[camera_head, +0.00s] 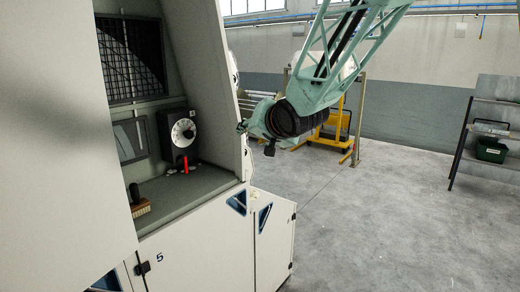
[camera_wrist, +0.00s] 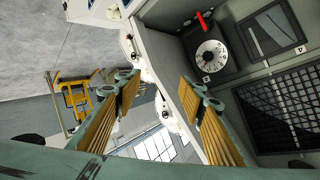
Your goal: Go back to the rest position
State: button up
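My gripper (camera_wrist: 160,88) shows in the wrist view with its two ribbed, tan-padded fingers wide apart and nothing between them. In the head view my gripper (camera_head: 247,128) is small, at the end of my green arm, beside the right edge of the white machine's open recess. The white machine (camera_head: 205,235) fills the left of the head view. Inside its recess is a dark box with a white round dial (camera_head: 183,132) and a red lever (camera_head: 186,165). The dial (camera_wrist: 210,55) and red lever (camera_wrist: 204,20) also show upside down in the wrist view.
A wooden brush (camera_head: 139,203) stands on the recess's grey shelf (camera_head: 195,188). A yellow cart (camera_head: 335,125) stands behind my arm. A rack (camera_head: 485,160) with a dark green bin (camera_head: 490,150) is at the far right. The grey floor between is clear.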

jog(key=s+d+f+g+h+b, duration=0.1)
jog(key=s+d+g+h, duration=0.1)
jog(key=s+d, duration=0.85)
jog(key=s+d+f+g+h+b, duration=0.1)
jog(key=s+d+h, duration=0.1)
jog(key=s+d, duration=0.9)
jog(key=s+d+f+n+g+b, duration=0.1)
jog(key=s+f, duration=0.3)
jog(key=s, duration=1.4)
jog(key=s+d+f+n+g+b, duration=0.1)
jog(key=s+f+g, duration=0.3)
jog(key=s, duration=1.5)
jog(key=shift+f+h, duration=0.15)
jog(key=shift+h, duration=0.15)
